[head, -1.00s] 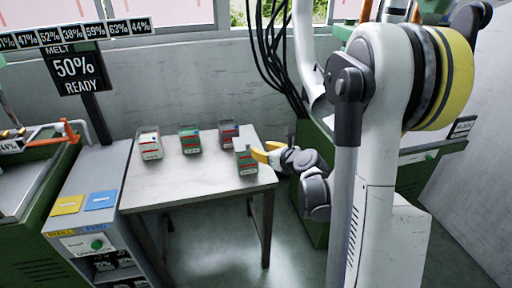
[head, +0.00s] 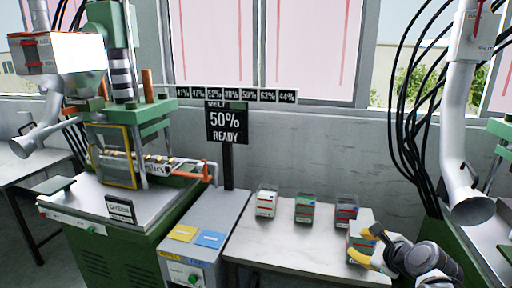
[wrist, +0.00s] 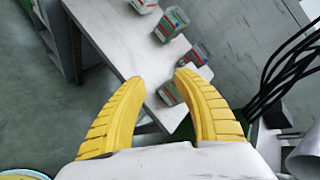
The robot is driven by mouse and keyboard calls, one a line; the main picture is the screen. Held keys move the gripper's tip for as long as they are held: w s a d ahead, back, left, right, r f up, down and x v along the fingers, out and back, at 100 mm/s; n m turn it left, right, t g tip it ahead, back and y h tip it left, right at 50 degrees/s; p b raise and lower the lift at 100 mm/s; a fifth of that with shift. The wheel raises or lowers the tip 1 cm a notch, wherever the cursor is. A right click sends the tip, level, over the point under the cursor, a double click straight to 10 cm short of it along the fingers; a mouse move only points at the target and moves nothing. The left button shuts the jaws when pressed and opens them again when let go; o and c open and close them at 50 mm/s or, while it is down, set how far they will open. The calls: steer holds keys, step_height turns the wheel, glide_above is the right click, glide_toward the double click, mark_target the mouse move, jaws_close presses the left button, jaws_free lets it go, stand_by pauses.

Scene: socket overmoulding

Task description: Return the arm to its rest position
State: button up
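My arm shows at the lower right of the head view. My gripper (head: 362,248) has yellow fingers and is beside the rightmost bin (head: 355,238) at the table's right end, partly covering it. In the wrist view my gripper (wrist: 160,80) is open, its fingers apart with nothing held. The same bin (wrist: 170,94) shows beyond the gap between the fingertips, standing on the table. I cannot tell from the head view whether a finger touches the bin.
Three more small bins, left (head: 266,202), middle (head: 304,208) and right (head: 346,211), stand along the back of the pale table (head: 275,240). A grey cabinet (head: 215,235) and green press (head: 115,235) are left. Black cables (head: 405,110) and a machine (head: 490,235) are right.

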steer(key=s+a+n+g, duration=0.1)
steer(key=s+a+n, duration=0.2)
steer(key=s+n, duration=0.3)
steer(key=s+a+r+n+g, duration=0.1)
steer(key=s+a+n+g, duration=0.1)
steer(key=s+a+n, duration=0.2)
steer(key=s+a+r+n+g+h, duration=0.1)
steer(key=s+a+n, duration=0.3)
steer(key=s+n, duration=0.6)
steer(key=n, duration=0.5)
steer(key=shift+s+g, duration=0.25)
steer(key=shift+g, duration=0.05)
steer(key=shift+r, duration=0.1)
